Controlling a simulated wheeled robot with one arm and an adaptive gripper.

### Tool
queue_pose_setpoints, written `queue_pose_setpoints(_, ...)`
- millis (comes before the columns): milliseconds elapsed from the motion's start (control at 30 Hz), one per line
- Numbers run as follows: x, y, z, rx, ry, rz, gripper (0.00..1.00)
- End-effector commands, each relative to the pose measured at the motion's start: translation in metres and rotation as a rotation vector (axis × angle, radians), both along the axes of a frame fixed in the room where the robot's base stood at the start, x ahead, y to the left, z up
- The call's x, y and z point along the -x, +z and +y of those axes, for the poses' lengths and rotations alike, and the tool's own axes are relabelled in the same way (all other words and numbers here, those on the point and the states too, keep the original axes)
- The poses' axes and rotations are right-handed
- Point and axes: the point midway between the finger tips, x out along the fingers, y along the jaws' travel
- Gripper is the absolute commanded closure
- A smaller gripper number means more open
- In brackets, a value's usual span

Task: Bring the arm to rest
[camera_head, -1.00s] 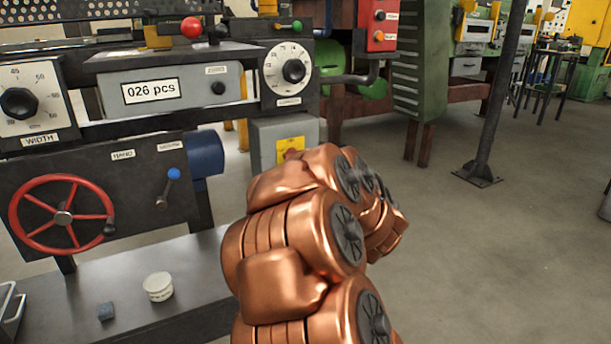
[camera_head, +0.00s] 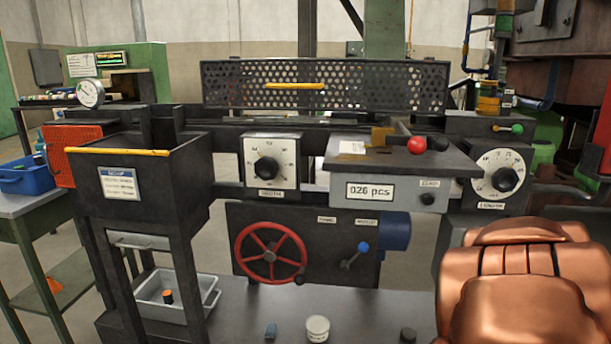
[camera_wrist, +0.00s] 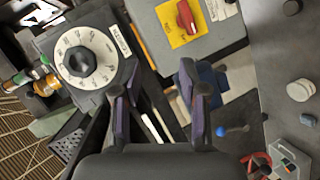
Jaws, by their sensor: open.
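My copper-coloured arm (camera_head: 520,285) shows at the lower right of the head view, in front of the machine's right end. My gripper (camera_wrist: 160,95) shows in the wrist view. Its two dark fingers with purplish inner sides stand apart with nothing between them. Beyond the fingers are the machine's dial (camera_wrist: 85,55) and a grey box with a red knob on a yellow plate (camera_wrist: 185,22). The gripper itself does not show in the head view.
The machine has a counter box (camera_head: 385,192) reading 026 pcs, a red handwheel (camera_head: 270,253) and a scrap bin (camera_head: 140,190). A white jar (camera_head: 317,328) and small blocks stand on the low shelf. A grey tray (camera_head: 175,292) is at its left. A blue crate (camera_head: 25,176) is far left.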

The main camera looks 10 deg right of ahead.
Motion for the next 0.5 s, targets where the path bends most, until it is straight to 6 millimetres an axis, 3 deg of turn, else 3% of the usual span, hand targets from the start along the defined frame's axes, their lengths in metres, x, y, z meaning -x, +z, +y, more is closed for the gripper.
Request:
queue_pose_setpoints(33,0.001,0.023,0.01,-0.041,-0.021,0.006,0.57)
queue_pose_setpoints(267,0.023,0.05,0.053,-0.273,-0.16,0.07,0.57)
queue_pose_setpoints(500,0.057,0.073,0.118,-0.518,-0.288,0.177,0.57)
